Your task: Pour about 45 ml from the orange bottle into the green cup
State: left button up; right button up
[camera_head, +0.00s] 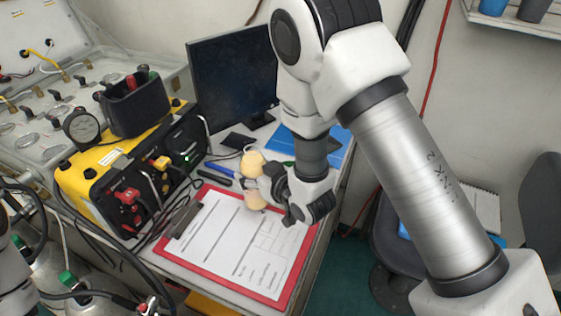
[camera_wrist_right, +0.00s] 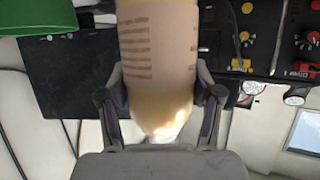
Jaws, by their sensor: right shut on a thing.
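The orange bottle (camera_head: 253,161) looks pale peach in the head view, above the far edge of the clipboard. My right gripper (camera_head: 262,185) is shut around its middle, with bottle showing on both sides of the fingers. In the right wrist view the bottle (camera_wrist_right: 158,50) has brown scale marks and sits between both fingers (camera_wrist_right: 160,103). Its narrower, yellowish end points down in that picture. A green curved surface (camera_wrist_right: 35,16) at the top left of the wrist view may be the green cup. I cannot make the cup out clearly in the head view. My left gripper is out of view.
A red clipboard (camera_head: 291,284) with paper lies on the table below the bottle. A yellow and black air panel (camera_head: 90,180) stands to the left with hoses. A monitor (camera_head: 232,80) stands behind. A blue folder (camera_head: 338,151) lies behind my right wrist.

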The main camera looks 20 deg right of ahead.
jog(key=shift+w, duration=0.1)
jog(key=shift+s+r, duration=0.2)
jog(key=shift+w+m+y, duration=0.1)
jog(key=shift+m+y, duration=0.2)
